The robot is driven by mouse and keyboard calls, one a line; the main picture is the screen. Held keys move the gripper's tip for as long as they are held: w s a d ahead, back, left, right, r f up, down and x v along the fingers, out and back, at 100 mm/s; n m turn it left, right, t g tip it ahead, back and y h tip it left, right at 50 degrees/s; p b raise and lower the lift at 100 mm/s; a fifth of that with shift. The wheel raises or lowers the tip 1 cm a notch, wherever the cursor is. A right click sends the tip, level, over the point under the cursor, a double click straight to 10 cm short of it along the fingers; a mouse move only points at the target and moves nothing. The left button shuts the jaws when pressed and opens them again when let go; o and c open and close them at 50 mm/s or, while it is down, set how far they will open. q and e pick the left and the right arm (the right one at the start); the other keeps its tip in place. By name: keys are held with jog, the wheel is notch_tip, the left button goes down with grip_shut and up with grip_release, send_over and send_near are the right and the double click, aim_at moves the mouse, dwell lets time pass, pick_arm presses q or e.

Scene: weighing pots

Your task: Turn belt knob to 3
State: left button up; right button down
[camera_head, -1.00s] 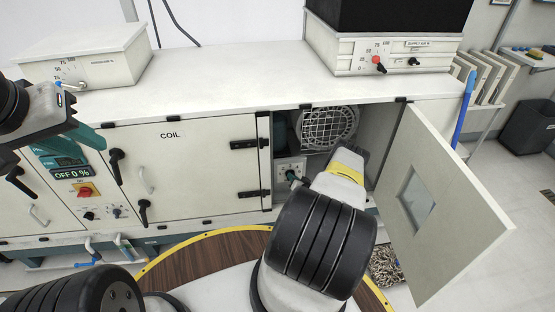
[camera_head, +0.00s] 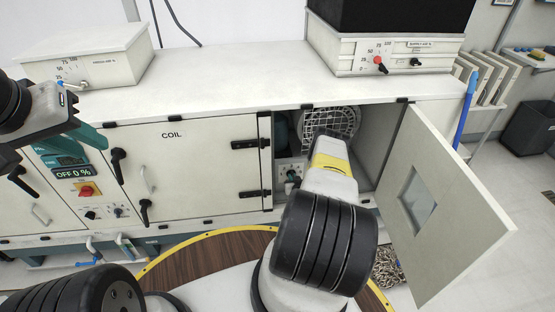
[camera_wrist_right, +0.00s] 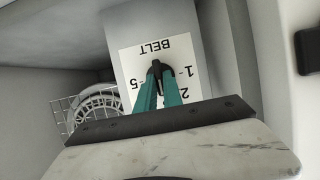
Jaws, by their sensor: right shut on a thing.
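The belt knob (camera_wrist_right: 157,68) is a small dark knob on a white plate (camera_wrist_right: 128,58) lettered BELT, which shows upside down in the right wrist view. The figures 5, 1 and 2 show around it; the others are hidden. My right gripper (camera_wrist_right: 158,82) has its two teal fingers closed on the knob. The knob's exact pointing is not clear. In the head view, my right arm reaches into the open compartment, and the plate (camera_head: 283,168) is partly hidden. My left gripper (camera_head: 92,137) hangs at the left before the cabinet, its opening unclear.
The compartment's door (camera_head: 450,215) stands open to the right of my right arm. A round wire guard (camera_head: 343,120) is inside, behind the arm. The COIL door (camera_head: 190,170) is shut. Two boxes with dials stand on the cabinet top (camera_head: 230,75).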

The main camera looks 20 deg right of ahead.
jog(key=shift+s, duration=0.1)
jog(key=c, duration=1.5)
grip_release()
jog(key=shift+v, duration=3.9)
jog(key=shift+s+f, duration=0.1)
